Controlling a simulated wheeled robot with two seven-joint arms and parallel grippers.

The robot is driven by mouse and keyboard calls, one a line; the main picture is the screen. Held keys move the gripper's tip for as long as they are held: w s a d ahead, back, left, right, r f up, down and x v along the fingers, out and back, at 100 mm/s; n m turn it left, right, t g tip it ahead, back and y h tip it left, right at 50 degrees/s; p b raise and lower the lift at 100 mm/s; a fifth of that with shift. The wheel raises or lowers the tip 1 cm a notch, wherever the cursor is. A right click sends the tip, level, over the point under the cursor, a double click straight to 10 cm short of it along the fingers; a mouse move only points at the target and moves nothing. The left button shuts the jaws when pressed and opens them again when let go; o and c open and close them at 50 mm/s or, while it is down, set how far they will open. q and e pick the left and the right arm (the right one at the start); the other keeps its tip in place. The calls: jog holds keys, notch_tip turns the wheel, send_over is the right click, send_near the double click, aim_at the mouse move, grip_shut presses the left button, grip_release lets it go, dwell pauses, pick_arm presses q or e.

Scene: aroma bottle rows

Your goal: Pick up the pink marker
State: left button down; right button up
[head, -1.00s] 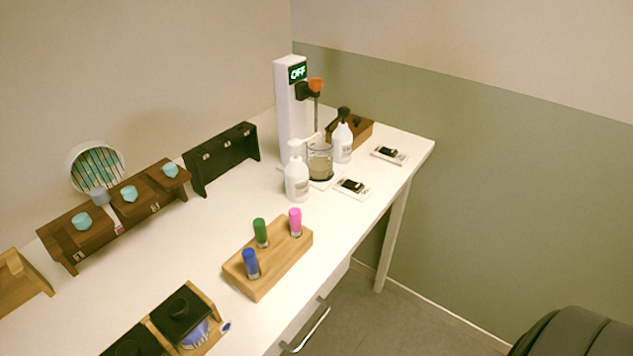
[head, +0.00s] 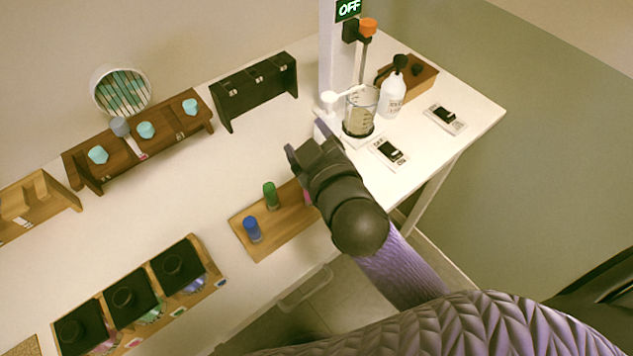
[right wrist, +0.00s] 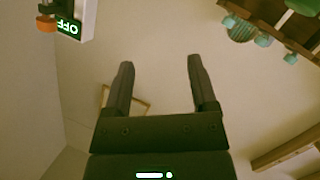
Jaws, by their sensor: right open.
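The wooden marker block (head: 275,235) stands near the table's front edge and holds a blue marker (head: 252,229) and a green marker (head: 270,195) upright. The pink marker (head: 307,197) is at the block's right end; only a sliver of pink shows beside my right gripper, which hides the rest. My right gripper (head: 308,146) is above that end of the block, its jaws apart and pointing toward the back of the table. In the right wrist view the two fingers (right wrist: 160,85) are spread with nothing between them. My left gripper is out of view.
A white dispenser (head: 393,95), a glass beaker (head: 360,108) and a stand with an OFF display (head: 348,10) are behind and right of my gripper. A dark rack (head: 256,90) stands at the back. Black-lidded boxes (head: 120,297) are front left. The table's middle is clear.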

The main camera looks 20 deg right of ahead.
jog(key=a+r+n+t+y, duration=0.2)
jog(key=a+r+n+y, duration=0.9)
jog(key=r+n+y, duration=0.15)
jog(key=s+a+n+g+y, duration=0.2)
jog(key=a+n+g+y, duration=0.35)
jog(key=n, duration=0.45)
jog(key=n+g+h, duration=1.2)
jog(key=n+h, duration=0.2)
jog(key=h, duration=0.5)
send_near(310, 197)
jog(key=w, duration=0.2)
jog(key=f, duration=1)
jog(key=shift+s+d+f, duration=0.15)
jog(key=shift+s+d, duration=0.1)
jog(key=shift+s, duration=0.1)
grip_shut()
